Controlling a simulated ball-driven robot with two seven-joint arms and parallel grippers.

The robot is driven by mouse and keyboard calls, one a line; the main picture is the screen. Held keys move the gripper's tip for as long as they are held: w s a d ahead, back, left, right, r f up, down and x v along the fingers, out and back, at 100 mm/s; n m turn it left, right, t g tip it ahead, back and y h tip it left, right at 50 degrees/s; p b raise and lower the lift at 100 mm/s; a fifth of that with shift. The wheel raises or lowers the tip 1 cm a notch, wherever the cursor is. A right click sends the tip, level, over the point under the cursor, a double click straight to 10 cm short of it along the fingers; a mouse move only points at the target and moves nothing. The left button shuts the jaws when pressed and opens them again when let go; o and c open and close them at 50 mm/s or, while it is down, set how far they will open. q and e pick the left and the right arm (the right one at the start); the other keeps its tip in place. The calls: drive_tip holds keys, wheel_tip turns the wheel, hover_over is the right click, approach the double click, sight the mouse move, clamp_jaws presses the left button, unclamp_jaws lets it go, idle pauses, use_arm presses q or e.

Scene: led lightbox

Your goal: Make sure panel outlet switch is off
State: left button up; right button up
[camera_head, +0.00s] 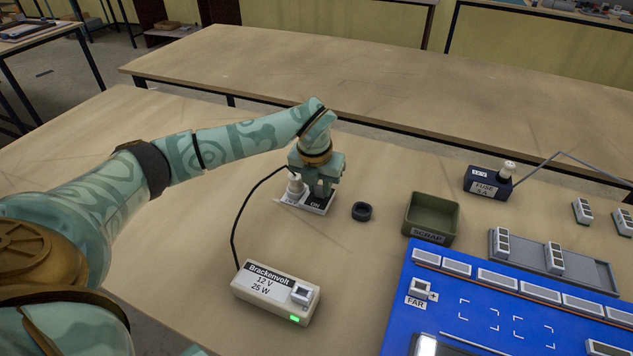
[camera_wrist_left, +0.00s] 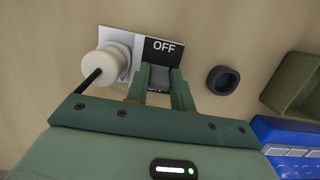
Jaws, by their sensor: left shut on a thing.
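The panel outlet (camera_head: 316,206) lies on the table under my left gripper (camera_head: 320,190). It has a white half holding a pale round plug (camera_head: 295,185) with a black cable, and a black half with the switch. The left wrist view shows the word OFF (camera_wrist_left: 165,47) on the far side of the grey switch (camera_wrist_left: 159,78); ON shows on the near side in the head view. My left gripper, also in the left wrist view (camera_wrist_left: 160,90), is shut on the switch. The fingers partly hide the switch, so I cannot tell its tilt. My right gripper is not in view.
A Brackenvolt 12 V box (camera_head: 276,293) with a lit green light stands in front, cabled toward the plug. A black ring (camera_head: 362,211) and a green scrap bin (camera_head: 432,216) are to the right.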

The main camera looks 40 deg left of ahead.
use_arm(q)
drive_tip(key=shift+w+a+r+g+p, duration=0.1)
drive_tip(key=shift+w+r+g+p, duration=0.3)
drive_tip(key=shift+g, duration=0.4)
drive_tip(key=shift+w+f+g+h, duration=0.3)
drive_tip(key=shift+f+g+h, duration=0.1)
drive_tip(key=shift+g, duration=0.5)
drive_tip(key=shift+w+a+f+g+h+b, duration=0.15)
drive_tip(key=shift+w+f+g+h+b, duration=0.15)
drive_tip(key=shift+g+b, duration=0.8)
drive_tip(key=shift+w+r+g+b, duration=0.15)
drive_tip(key=shift+g+b, duration=0.35)
drive_tip(key=shift+b, duration=0.5)
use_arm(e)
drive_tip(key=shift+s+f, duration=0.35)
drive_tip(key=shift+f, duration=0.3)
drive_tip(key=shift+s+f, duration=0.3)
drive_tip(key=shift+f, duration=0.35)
use_arm(q)
drive_tip(key=o, duration=1)
